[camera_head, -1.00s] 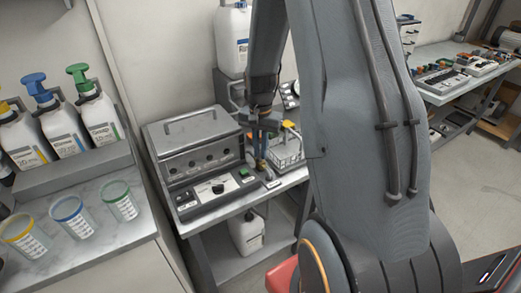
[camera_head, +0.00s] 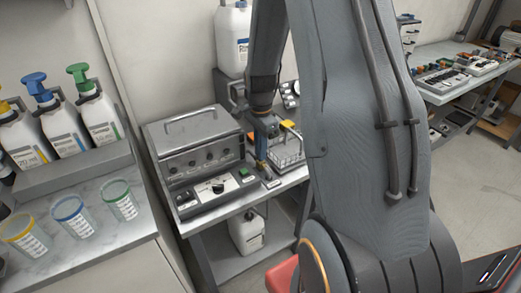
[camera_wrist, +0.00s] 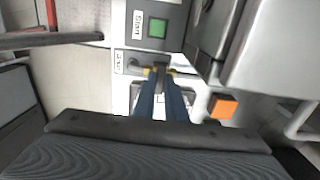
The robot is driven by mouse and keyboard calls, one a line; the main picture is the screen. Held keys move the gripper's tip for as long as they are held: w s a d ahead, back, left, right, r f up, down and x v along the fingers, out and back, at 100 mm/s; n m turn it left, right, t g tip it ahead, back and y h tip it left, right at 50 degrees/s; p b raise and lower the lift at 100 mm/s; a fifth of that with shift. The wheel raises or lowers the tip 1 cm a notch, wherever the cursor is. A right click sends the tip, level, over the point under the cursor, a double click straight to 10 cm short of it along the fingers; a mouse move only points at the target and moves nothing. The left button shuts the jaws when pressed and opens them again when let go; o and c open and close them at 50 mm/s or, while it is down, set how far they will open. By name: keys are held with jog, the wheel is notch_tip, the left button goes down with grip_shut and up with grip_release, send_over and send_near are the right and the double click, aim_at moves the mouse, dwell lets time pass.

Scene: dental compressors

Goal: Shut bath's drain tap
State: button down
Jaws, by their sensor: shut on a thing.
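The bath (camera_head: 195,147) is a grey metal box with a lid handle and a front control panel, on a bench in the head view. Its panel carries a black knob and a green Start button, which also shows in the wrist view (camera_wrist: 157,28). The drain tap (camera_wrist: 134,66) is by a small label below that button, largely hidden by my fingers. My gripper (camera_wrist: 159,72) has its blue fingers with yellowish tips closed on the tap's dark handle. In the head view my gripper (camera_head: 261,164) is at the bath's front right corner.
A wire basket (camera_head: 288,151) stands close to the right of my gripper. A white jug (camera_head: 246,233) is on the shelf below. Pump bottles (camera_head: 97,115) and measuring cups (camera_head: 72,216) stand on the left counter.

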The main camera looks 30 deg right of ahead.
jog(key=shift+r, duration=0.1)
dwell(0.3)
jog(key=c, duration=1.8)
grip_release()
jog(key=shift+r+b, duration=0.95)
jog(key=shift+r, duration=2.9)
